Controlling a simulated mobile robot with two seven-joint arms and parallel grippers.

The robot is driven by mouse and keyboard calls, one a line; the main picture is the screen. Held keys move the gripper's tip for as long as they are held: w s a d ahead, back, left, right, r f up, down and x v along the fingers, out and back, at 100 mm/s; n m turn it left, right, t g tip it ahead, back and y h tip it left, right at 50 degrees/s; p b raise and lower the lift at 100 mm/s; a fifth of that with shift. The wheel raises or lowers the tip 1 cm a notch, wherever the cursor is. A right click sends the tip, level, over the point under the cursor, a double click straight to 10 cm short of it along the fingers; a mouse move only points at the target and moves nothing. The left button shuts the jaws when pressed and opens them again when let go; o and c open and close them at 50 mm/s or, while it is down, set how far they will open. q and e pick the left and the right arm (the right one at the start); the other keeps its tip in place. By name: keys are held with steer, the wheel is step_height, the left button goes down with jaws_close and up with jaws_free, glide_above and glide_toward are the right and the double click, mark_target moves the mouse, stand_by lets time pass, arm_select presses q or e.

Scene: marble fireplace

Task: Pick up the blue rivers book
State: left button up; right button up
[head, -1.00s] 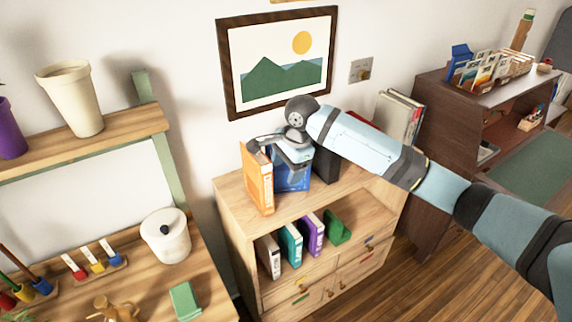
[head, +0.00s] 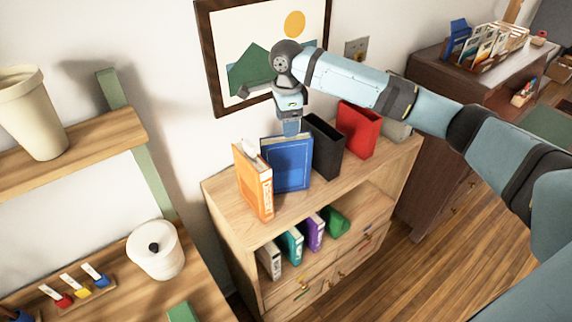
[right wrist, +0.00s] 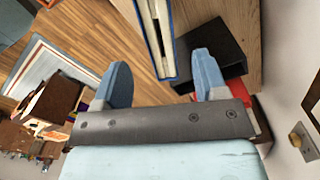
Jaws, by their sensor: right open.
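The blue book (head: 287,165) stands upright on top of the wooden cabinet, between an orange book (head: 253,182) and a black holder (head: 324,146). My right gripper (head: 290,127) points down at the blue book's top edge and overlaps it in the head view. In the right wrist view, the open fingers (right wrist: 161,60) lie either side of the blue book's edge (right wrist: 160,35), with pages showing between its covers. I cannot tell whether the fingers reach down past that edge. No grip on it shows. My left gripper is out of view.
A red holder (head: 358,129) stands right of the black one on the cabinet (head: 222,197). Several smaller books fill the shelf below. A framed picture (head: 207,55) hangs on the wall behind. The cabinet top's front strip is clear.

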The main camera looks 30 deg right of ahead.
steer(key=shift+f+p, duration=0.6)
steer(key=shift+f, duration=2.5)
jaws_close()
steer(key=shift+r, duration=0.1)
